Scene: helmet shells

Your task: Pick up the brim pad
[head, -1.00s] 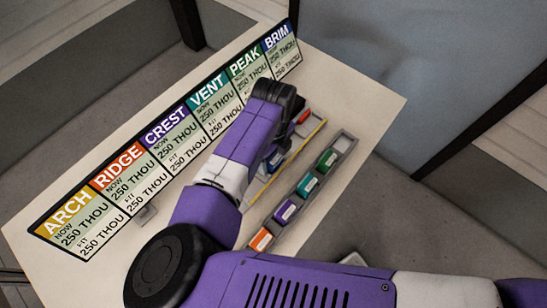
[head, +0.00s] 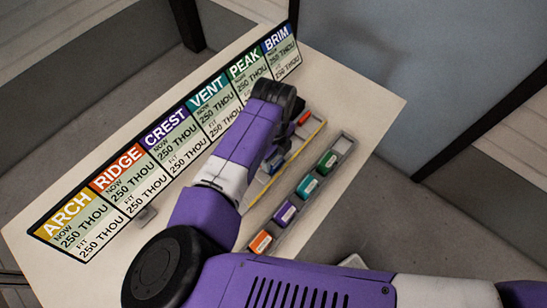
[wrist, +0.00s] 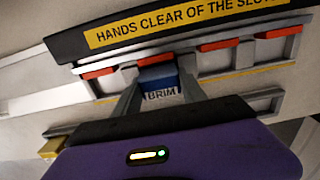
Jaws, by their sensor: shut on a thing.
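The brim pad (wrist: 158,78) is a small blue block with "BRIM" on its pale label, upper centre in the wrist view. My gripper (wrist: 160,88) is shut on it, one grey finger at each side.
A grey rack (head: 318,182) holds orange, purple, teal and green pads to the right of my arm. A long sign board (head: 165,140) stands along the left of the pale table (head: 365,105).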

